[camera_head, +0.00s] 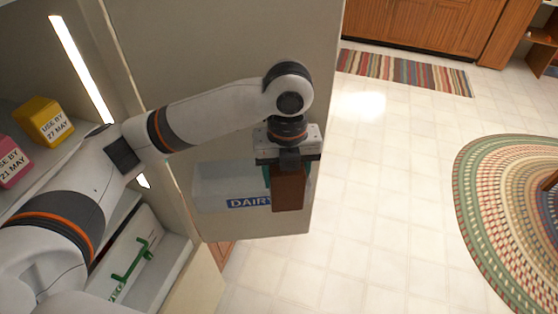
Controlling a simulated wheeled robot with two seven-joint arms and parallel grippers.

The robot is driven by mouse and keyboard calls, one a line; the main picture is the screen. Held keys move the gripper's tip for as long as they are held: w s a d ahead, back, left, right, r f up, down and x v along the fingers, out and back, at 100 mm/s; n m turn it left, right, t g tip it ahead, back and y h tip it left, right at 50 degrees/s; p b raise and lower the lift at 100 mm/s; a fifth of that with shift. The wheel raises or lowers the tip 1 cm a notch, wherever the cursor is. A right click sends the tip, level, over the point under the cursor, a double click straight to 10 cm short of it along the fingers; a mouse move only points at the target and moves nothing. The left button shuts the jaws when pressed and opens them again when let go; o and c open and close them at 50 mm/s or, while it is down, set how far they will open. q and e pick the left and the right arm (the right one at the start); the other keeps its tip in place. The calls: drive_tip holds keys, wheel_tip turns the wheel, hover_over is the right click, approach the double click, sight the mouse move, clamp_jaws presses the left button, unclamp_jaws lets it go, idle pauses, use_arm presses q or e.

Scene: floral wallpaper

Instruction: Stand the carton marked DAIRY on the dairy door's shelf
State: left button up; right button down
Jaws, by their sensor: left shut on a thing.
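My left gripper (289,158) is shut on a brown box-shaped carton (289,190), which hangs upright below it. I can read no marking on the carton from here. The open door's shelf bin (222,186) is pale and translucent, with a blue DAIRY label (247,203) on its front. The carton is at the bin's right end and covers part of it. I cannot tell whether the carton's base touches the shelf. A teal patch shows at the carton's left edge; what it belongs to is unclear. My right gripper is not in view.
A yellow carton (44,121) and a pink carton (10,162), both with use-by labels, stand on the fridge shelf at left. A green bracket-like piece (132,263) is in the lower compartment. Tiled floor with a striped rug (405,72) and a braided rug (500,220) lies at right.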

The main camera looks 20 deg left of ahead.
use_arm(q)
drive_tip(key=w+a+p, duration=0.2)
drive_tip(key=w+a, duration=0.1)
drive_tip(key=w, duration=0.4)
wheel_tip(320, 180, down, 6)
drive_tip(key=p, duration=0.3)
drive_tip(key=shift+r, duration=0.15)
drive_tip(key=shift+w+f+p, duration=0.2)
drive_tip(key=shift+f+p, duration=0.05)
drive_tip(key=shift+p, duration=0.1)
drive_tip(key=shift+w+a+f, duration=0.1)
drive_tip(key=shift+f, duration=0.3)
drive_tip(key=shift+f, duration=0.1)
drive_tip(key=o, duration=1.2)
drive_tip(key=shift+c, duration=0.2)
